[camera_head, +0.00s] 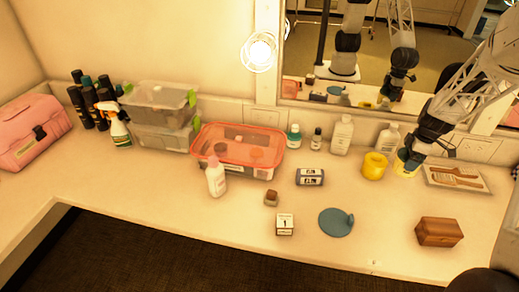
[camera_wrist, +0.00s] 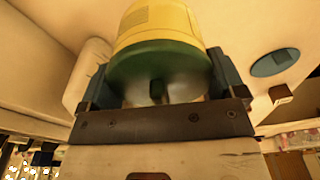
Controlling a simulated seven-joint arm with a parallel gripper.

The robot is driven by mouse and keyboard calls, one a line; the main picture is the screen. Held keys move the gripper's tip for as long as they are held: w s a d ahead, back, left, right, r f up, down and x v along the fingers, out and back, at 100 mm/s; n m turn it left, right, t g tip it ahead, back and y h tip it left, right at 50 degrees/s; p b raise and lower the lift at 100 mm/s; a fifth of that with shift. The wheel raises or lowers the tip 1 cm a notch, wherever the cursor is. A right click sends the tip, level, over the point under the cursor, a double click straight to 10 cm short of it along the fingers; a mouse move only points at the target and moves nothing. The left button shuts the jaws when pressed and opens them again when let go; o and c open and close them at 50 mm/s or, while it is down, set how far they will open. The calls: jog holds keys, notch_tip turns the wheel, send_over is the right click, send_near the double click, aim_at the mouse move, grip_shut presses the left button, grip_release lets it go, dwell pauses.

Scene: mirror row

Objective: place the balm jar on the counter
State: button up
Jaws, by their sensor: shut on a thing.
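The balm jar (camera_wrist: 160,25), yellow with a dark green band, fills the upper middle of the wrist view. My gripper (camera_wrist: 155,88) is shut on it, one finger on each side. I cannot tell whether the jar touches the counter.
White bottles (camera_head: 342,135) stand behind, before the mirror (camera_head: 375,55). A blue disc (camera_head: 336,222) and brown box (camera_head: 439,232) lie in front, with bare counter between.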

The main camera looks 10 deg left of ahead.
jog(key=w+a+r+m, duration=0.1)
jog(key=a+r, duration=0.2)
jog(key=a, duration=0.9)
jog(key=w+a+r+m, duration=0.1)
jog(key=w+a+r, duration=0.15)
jog(key=a, duration=0.85)
jog(key=w+a+r+m, duration=0.15)
jog(key=a+r, duration=0.25)
jog(key=a, duration=0.8)
jog(key=s+a+r, duration=0.2)
jog(key=s+a, duration=0.1)
jog(key=a, duration=0.5)
jog(key=s+a+r, duration=0.1)
jog(key=s+a, duration=0.1)
jog(key=a, duration=0.6)
jog(key=s+a+f+n, duration=0.3)
jog(key=s+a+n, duration=0.2)
jog(key=a, duration=0.6)
jog(key=s+a+f+n+g, duration=0.1)
jog(key=s+a+f+n, duration=0.2)
jog(key=s+a+n, duration=0.2)
jog(key=s+a+f+n, duration=0.3)
jog(key=s+a+n, duration=0.3)
jog(key=a, duration=1.2)
jog(key=shift+f+n+h, duration=0.25)
jog(key=shift+n+h, duration=0.05)
jog(key=shift+n, duration=1.35)
notch_tip(320, 180, down, 6)
